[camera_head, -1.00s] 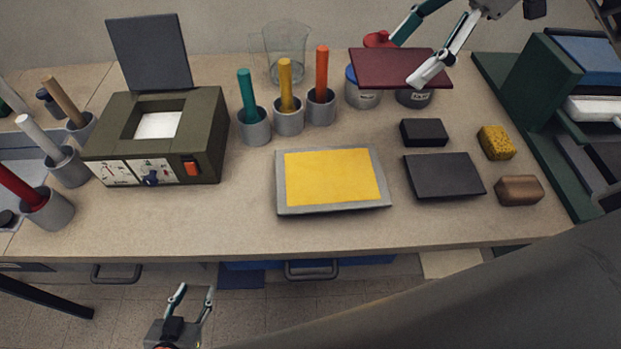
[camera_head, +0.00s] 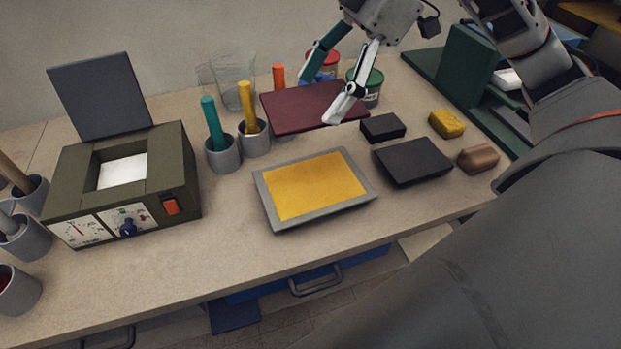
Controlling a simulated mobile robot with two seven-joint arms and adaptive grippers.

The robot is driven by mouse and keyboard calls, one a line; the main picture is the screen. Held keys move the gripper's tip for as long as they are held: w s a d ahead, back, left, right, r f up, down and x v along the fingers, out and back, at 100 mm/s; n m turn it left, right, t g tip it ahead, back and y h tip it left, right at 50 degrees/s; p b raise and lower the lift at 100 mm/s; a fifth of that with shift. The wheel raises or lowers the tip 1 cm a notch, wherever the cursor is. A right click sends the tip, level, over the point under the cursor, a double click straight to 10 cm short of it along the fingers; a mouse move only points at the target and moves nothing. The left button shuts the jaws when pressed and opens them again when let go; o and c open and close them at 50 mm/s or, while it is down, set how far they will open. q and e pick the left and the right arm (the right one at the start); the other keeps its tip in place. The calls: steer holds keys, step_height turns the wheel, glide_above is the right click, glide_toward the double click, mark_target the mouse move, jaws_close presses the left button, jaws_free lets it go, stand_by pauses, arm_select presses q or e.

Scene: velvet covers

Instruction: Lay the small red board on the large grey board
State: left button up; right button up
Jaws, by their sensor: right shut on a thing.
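The small red board (camera_head: 300,106) is dark red and flat, held in the air by its right part. My right gripper (camera_head: 333,92) is shut on it, with one finger in front of its face and one behind. The large grey board (camera_head: 264,208) lies on the bench nearer to me, with a yellow sheet (camera_head: 316,185) covering its middle and a grey border showing. The red board is beyond the grey board in the picture, and bare bench shows between them. My left gripper is out of view.
Pots with a teal handle (camera_head: 212,123) and a yellow handle (camera_head: 248,105) stand left of the red board. Jars (camera_head: 369,86) are behind it. A black block (camera_head: 383,127), dark slab (camera_head: 412,161), yellow sponge (camera_head: 447,123) and brown block (camera_head: 478,157) lie right. A green box device (camera_head: 165,165) stands left.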

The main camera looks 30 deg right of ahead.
steer(key=b, duration=0.2)
glide_above(310, 184)
steer(key=d, duration=0.2)
steer(key=f, duration=1.3)
steer(key=shift+s+d+f, duration=0.1)
steer(key=shift+s+f, duration=0.2)
steer(key=shift+f, duration=0.7)
steer(key=shift+f+b, duration=0.45)
steer(key=shift+f, duration=1.4)
steer(key=o, duration=0.8)
steer(key=shift+f, duration=0.15)
steer(key=o, duration=0.3)
